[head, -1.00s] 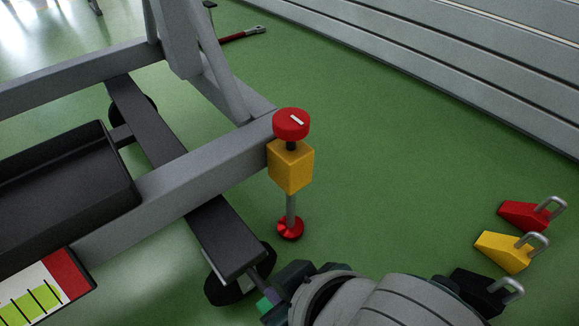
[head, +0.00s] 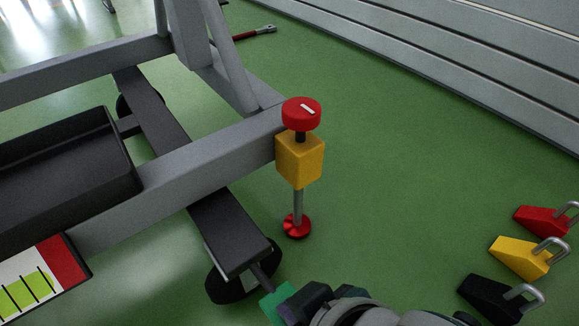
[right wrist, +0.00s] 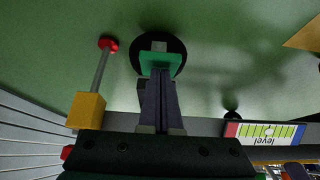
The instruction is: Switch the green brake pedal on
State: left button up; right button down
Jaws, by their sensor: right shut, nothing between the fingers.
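The green brake pedal (head: 275,304) sits low beside the black caster wheel (head: 226,288) at the end of the cart's dark crossbar. In the right wrist view the pedal (right wrist: 160,58) shows in front of the round black wheel (right wrist: 172,42). My right gripper (head: 287,310) is shut and empty, with its fingertips right at the pedal in the head view. In the right wrist view its dark fingers (right wrist: 158,76) point at the pedal and overlap its near edge. I cannot tell whether they touch it. My left gripper is not in view.
A yellow block with a red knob (head: 301,114) and a red foot (head: 297,226) stands at the grey frame's corner (head: 200,170). Red (head: 543,220), yellow (head: 520,257) and black (head: 492,296) chocks lie at the right. The green floor between is clear.

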jog(key=shift+s+d+f+p, duration=0.15)
jog(key=shift+s+f+p, duration=0.1)
jog(key=shift+f+p, duration=0.25)
jog(key=shift+s+d+f, duration=0.15)
jog(key=shift+s+f, duration=0.05)
jog(key=shift+f, duration=0.5)
jog(key=f, duration=0.2)
jog(key=s+d+f, duration=0.1)
jog(key=f, duration=0.1)
jog(key=shift+s+d, duration=0.1)
jog(key=shift+f, duration=0.1)
jog(key=shift+s+d, duration=0.1)
jog(key=s+d+f+p+v, duration=0.1)
jog(key=p+v, duration=1)
jog(key=v, duration=0.2)
jog(key=shift+s+p, duration=0.4)
